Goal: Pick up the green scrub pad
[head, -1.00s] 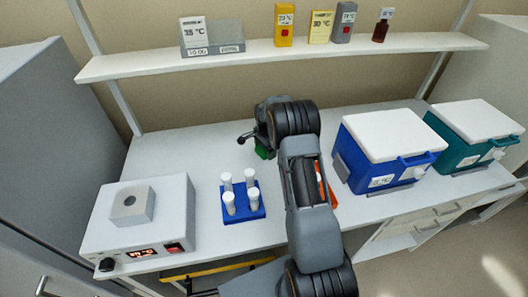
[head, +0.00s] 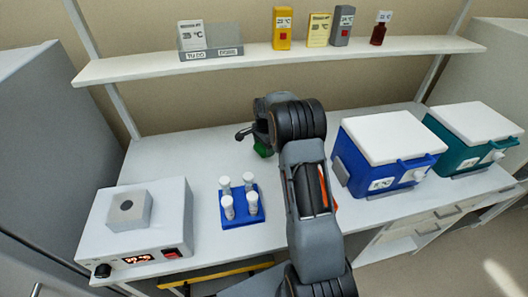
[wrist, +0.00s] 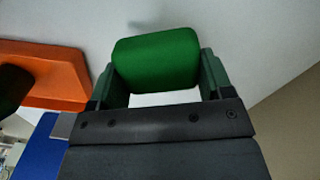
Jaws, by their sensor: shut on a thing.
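The green scrub pad (wrist: 155,62) is a rounded green block. In the wrist view it sits between the two fingers of my gripper (wrist: 160,78), which is shut on it. In the head view only a small part of the pad (head: 263,150) shows below my gripper (head: 262,138), near the back middle of the white bench. The arm hides the rest. I cannot tell for sure whether the pad touches the bench.
A blue rack (head: 243,212) with several white-capped tubes and a heater box (head: 140,225) stand left of my arm. An orange thing (wrist: 45,75) lies beside it, partly hidden. Blue (head: 385,165) and teal (head: 470,145) coolers stand right. A shelf (head: 280,57) runs above.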

